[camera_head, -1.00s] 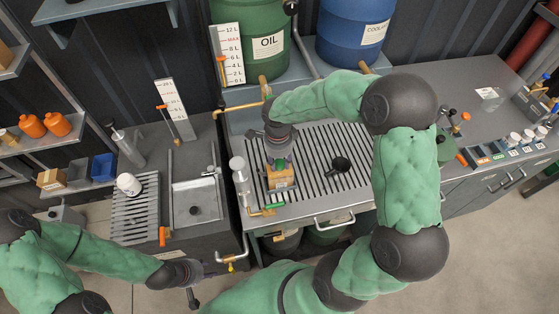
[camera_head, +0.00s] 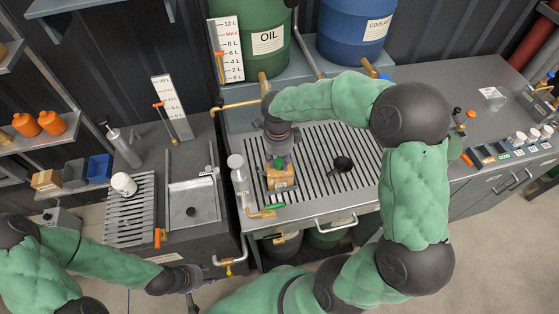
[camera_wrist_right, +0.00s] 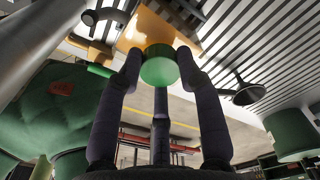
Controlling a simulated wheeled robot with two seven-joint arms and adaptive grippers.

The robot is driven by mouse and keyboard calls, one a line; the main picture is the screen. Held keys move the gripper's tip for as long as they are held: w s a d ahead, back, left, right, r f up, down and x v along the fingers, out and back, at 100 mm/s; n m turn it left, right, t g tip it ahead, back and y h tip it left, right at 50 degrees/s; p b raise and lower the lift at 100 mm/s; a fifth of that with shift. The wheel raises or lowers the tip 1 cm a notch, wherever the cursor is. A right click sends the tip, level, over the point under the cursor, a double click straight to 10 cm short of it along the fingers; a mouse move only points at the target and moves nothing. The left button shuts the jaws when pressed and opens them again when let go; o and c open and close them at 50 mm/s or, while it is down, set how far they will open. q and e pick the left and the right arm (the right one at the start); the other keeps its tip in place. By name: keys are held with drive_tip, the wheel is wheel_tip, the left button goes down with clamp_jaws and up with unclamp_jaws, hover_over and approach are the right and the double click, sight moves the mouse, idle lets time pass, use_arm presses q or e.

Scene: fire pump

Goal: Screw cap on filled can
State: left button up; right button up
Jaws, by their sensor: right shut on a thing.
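The can (camera_head: 281,179) is a small yellow-orange container with a pale label, standing on the slatted grate near its left side. It also shows in the wrist view (camera_wrist_right: 145,27). A green round cap (camera_wrist_right: 159,68) sits between the fingertips of my right gripper (camera_wrist_right: 160,62), which is shut on it. The cap is at the top of the can; whether its thread is engaged is hidden. In the head view my right gripper (camera_head: 279,159) is directly above the can. My left gripper (camera_head: 192,290) hangs low at the front, away from the can; its fingers are too small to read.
A black funnel (camera_head: 342,163) lies on the grate (camera_head: 322,145) right of the can. A grey cylinder (camera_head: 239,170) and a brass valve with green handle (camera_head: 268,210) stand close left and in front. A brass spout (camera_head: 238,105) is behind. A white container (camera_head: 123,184) stands on the left rack.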

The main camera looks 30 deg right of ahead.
drive_tip(key=shift+m+b, duration=0.7)
drive_tip(key=shift+m, duration=0.4)
drive_tip(key=shift+m+b, duration=0.5)
drive_tip(key=shift+m, duration=0.7)
drive_tip(key=o, duration=1.6)
drive_tip(key=shift+c, duration=0.2)
drive_tip(key=shift+r+p, duration=0.95)
drive_tip(key=shift+r, duration=0.6)
